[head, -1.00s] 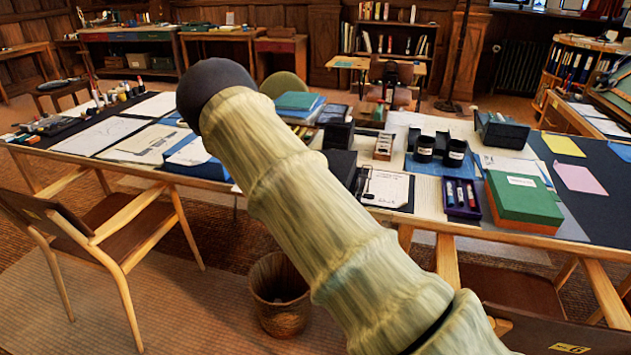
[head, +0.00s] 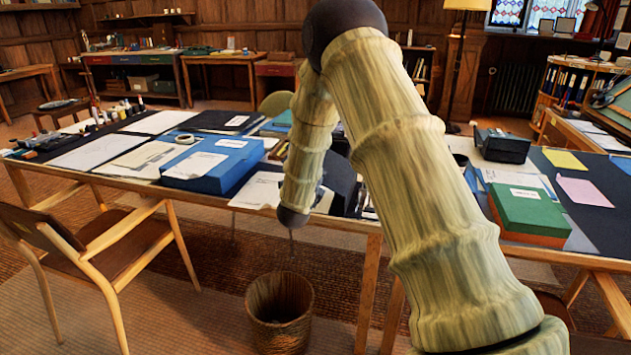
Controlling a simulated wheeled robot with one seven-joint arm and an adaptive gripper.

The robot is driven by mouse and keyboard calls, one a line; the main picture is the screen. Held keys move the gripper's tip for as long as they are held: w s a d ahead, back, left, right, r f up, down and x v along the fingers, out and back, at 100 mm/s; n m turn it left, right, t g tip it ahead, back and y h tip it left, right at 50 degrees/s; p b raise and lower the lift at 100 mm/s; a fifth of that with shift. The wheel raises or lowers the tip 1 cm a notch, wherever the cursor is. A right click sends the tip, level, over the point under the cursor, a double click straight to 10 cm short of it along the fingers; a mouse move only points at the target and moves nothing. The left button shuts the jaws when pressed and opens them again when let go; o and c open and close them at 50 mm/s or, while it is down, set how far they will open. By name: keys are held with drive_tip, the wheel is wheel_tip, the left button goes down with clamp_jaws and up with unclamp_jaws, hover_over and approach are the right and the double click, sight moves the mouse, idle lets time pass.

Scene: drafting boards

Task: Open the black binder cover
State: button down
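A black block-like thing (head: 341,174), which may be the black binder, lies near the table's front edge behind my hanging forearm. Much of it is hidden, and I cannot make out its cover. A flat dark folder (head: 205,121) with a white label lies further back on the left; I cannot tell whether this is the binder instead. My forearm hangs down in the middle, its dark wrist end at the table's front edge. My gripper's fingers cannot be made out behind it, so I see neither their opening nor any contact.
A blue box (head: 213,165) lies left of my forearm, with papers (head: 258,191) beside it. A green box (head: 527,211) is at right. A wicker bin (head: 279,312) stands on the floor before the table (head: 220,203). A wooden chair (head: 88,255) is at left.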

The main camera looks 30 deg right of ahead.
drive_tip(key=shift+r, duration=0.15)
idle(0.4)
drive_tip(key=c, duration=1.7)
unclamp_jaws()
drive_tip(key=shift+d, duration=0.1)
drive_tip(key=shift+s, duration=0.1)
drive_tip(key=v, duration=1.2)
drive_tip(key=b+v, duration=0.3)
drive_tip(key=v, duration=0.9)
drive_tip(key=shift+a+b, duration=0.25)
drive_tip(key=shift+b, duration=0.1)
